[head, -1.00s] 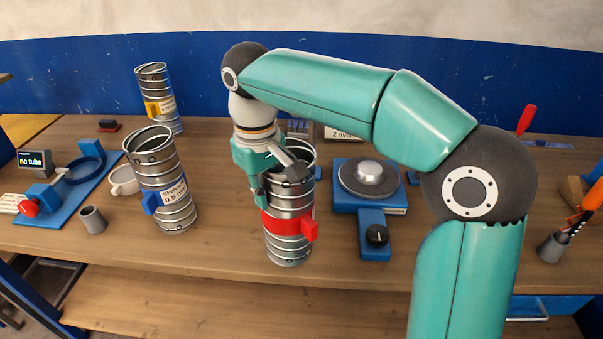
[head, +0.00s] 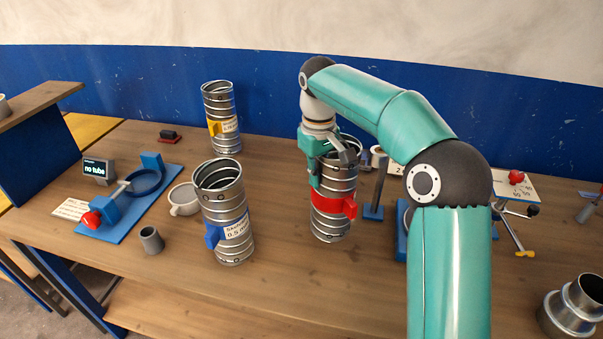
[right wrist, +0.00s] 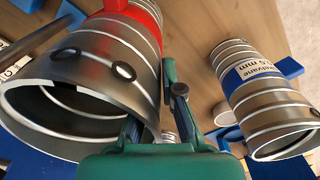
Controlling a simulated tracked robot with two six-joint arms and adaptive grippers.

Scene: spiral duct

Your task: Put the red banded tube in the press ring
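The red banded tube (head: 331,207) is a spiral metal duct with a red band and tab, upright in the middle of the head view. My right gripper (head: 325,162) is shut on its upper rim, with one finger inside the wall and one outside in the right wrist view. The tube (right wrist: 95,68) seems held above the bench, though the gap is hard to judge. The press ring (head: 147,182) is a blue ring on a blue base at the left, empty, with a display (head: 97,170) reading "no tube". My left gripper is not in view.
A blue banded tube (head: 226,222) stands between the red one and the press, also in the right wrist view (right wrist: 262,92). A yellow banded tube (head: 222,120) stands behind. A white cup (head: 183,198) and grey cup (head: 151,240) are near the press. A red knob (head: 91,219) sits at its front.

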